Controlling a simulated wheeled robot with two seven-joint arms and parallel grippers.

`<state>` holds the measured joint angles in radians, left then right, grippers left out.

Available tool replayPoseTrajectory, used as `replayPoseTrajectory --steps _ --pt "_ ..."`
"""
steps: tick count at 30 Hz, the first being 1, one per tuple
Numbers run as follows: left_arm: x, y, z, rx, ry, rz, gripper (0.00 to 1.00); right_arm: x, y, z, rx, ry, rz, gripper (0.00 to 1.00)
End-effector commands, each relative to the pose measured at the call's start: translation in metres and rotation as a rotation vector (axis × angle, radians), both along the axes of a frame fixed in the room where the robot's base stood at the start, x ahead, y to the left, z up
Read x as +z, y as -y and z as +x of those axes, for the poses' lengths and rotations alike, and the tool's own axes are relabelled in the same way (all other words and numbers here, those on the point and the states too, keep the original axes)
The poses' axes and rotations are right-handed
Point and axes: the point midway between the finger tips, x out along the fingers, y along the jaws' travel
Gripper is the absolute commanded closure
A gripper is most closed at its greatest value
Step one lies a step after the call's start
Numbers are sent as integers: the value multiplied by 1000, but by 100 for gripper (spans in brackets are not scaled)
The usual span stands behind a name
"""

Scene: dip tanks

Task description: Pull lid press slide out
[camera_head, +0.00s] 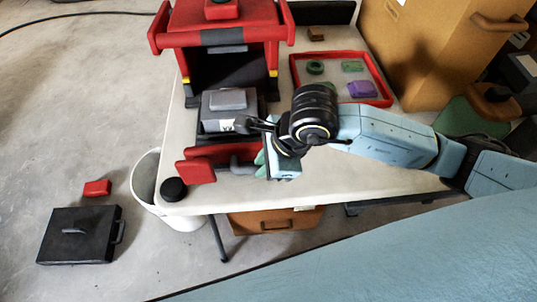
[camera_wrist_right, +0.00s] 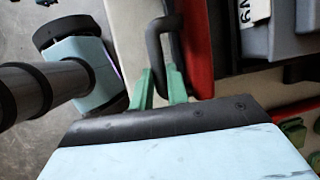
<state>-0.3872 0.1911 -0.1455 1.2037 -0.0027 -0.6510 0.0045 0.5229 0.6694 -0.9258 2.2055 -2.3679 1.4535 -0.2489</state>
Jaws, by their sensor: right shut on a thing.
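The red press (camera_head: 222,30) stands on the table, its dark opening facing me. Its slide sticks out toward me, with a red front plate (camera_head: 196,172) and a grey bar handle (camera_head: 242,166). A dark grey block (camera_head: 218,115) with a lighter grey top piece and a white label sits on the slide. My right gripper (camera_head: 263,160) is at the right end of the handle. In the right wrist view its green fingers (camera_wrist_right: 160,88) are shut on the dark handle (camera_wrist_right: 154,48), beside the red plate. My left gripper is not in view.
A red-rimmed tray (camera_head: 293,72) with green and purple pieces lies to the right. A black puck (camera_head: 173,189) is near the table's front left corner, above a white bin (camera_head: 146,175). A black case (camera_head: 78,236) lies on the floor.

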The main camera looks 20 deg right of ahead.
Motion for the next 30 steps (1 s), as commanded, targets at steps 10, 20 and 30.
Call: replayPoseTrajectory --steps 10,20,30 --pt "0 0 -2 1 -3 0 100 0 0 0 -1 0 1 75" --pt "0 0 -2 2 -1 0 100 0 1 0 -1 0 1 62" --pt "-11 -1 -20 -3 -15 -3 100 38 14 -9 -1 5 0 62"
